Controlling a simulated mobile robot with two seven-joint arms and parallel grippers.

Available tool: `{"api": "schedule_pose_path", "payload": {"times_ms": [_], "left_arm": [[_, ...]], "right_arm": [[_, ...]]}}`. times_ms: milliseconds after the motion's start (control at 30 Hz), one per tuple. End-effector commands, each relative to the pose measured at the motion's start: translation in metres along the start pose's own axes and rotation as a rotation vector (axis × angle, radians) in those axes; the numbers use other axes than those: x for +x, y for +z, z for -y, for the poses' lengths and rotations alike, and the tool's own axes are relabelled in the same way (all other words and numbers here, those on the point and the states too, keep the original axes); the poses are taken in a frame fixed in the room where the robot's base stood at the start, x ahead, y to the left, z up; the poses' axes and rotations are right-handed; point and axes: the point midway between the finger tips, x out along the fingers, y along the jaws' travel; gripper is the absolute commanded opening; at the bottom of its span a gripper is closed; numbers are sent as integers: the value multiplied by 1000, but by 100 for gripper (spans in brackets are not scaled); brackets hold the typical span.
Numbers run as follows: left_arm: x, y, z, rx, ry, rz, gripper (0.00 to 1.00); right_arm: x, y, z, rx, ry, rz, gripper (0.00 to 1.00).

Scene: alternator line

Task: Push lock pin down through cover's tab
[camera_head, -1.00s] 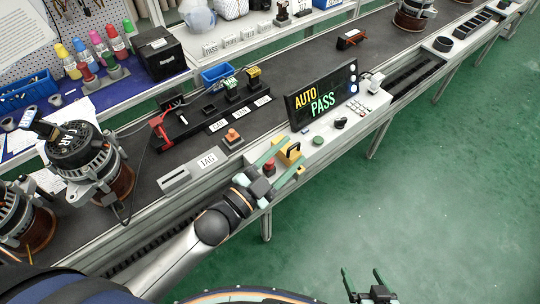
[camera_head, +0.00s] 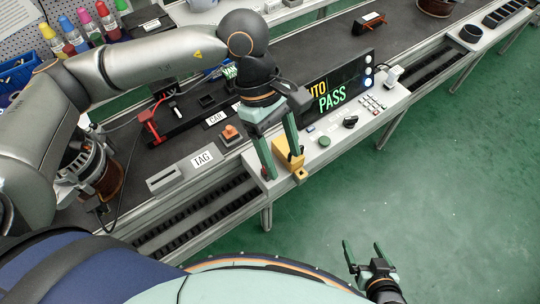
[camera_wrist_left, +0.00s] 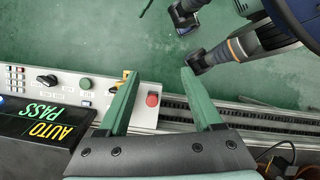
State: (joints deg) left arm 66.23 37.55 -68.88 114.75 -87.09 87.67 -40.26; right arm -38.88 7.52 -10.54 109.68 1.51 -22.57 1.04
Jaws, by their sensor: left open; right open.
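The yellow cover (camera_head: 282,149) stands at the near edge of the grey control console, with a yellow tab (camera_head: 300,175) sticking out low at the front. In the left wrist view a sliver of the yellow cover (camera_wrist_left: 125,75) shows by a fingertip. My left gripper (camera_head: 279,163) is open and points down over the console, one finger in front of the cover. A red button (camera_wrist_left: 152,100) lies between its fingers in the left wrist view. I cannot make out the lock pin clearly. My right gripper (camera_head: 363,249) is open and empty over the floor.
The console carries a green button (camera_head: 324,141), a black knob (camera_head: 350,122) and a display (camera_head: 338,82) reading PASS. A TAG dispenser (camera_head: 180,171) and an orange-topped device (camera_head: 230,133) stand to the left. Green floor is free in front.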

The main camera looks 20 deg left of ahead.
Motion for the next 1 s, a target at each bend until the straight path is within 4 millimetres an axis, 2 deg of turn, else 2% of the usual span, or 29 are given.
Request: {"api": "schedule_pose_path", "payload": {"times_ms": [33, 100, 200, 267, 600, 867, 1000], "left_arm": [[-10, -19, -4, 19, 20, -95, 67], [-20, -37, -6, 38, 33, -190, 67], [-29, -53, -8, 48, 42, -267, 67], [-28, -57, -8, 50, 42, -285, 67], [26, -72, -11, 49, 40, -285, 67], [46, -78, -14, 49, 42, -283, 67], [66, -83, -17, 49, 40, -283, 67]], "right_arm": [[1, 1, 0, 0, 0, 0, 90], [1, 1, 0, 0, 0, 0, 90], [1, 1, 0, 0, 0, 0, 90], [0, 0, 0, 0, 0, 0, 90], [-4, -5, 0, 0, 0, 0, 90], [-7, -8, 1, 0, 0, 1, 90], [-12, -13, 1, 0, 0, 1, 90]]}}
